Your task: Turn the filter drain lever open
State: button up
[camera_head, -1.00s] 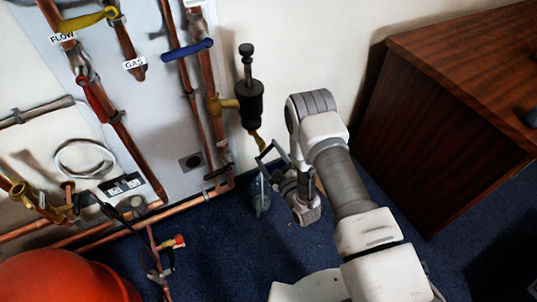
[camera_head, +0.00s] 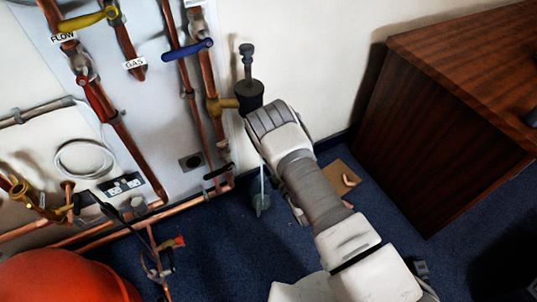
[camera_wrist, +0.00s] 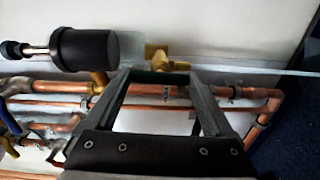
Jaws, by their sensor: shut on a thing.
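The black filter (camera_head: 250,95) hangs beside the copper pipes in the head view. In the wrist view the filter (camera_wrist: 88,50) lies sideways at upper left. Its brass drain fitting (camera_wrist: 157,52) shows at its lower end, just beyond my fingertips. My gripper (camera_wrist: 158,76) is shut at this fitting, with its tips on the drain lever. In the head view my arm hides the gripper, the drain and the lever.
A thin pale tube (camera_head: 262,180) runs down to a small grey cup (camera_head: 261,204) on the floor. Copper pipes (camera_wrist: 140,90) run close behind my fingers. A wooden cabinet (camera_head: 450,110) stands at right. A brown board (camera_head: 338,182) lies on the blue carpet.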

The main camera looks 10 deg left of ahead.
jog(key=shift+n, duration=0.4)
jog(key=o, duration=1.1)
jog(key=shift+s+d, duration=0.1)
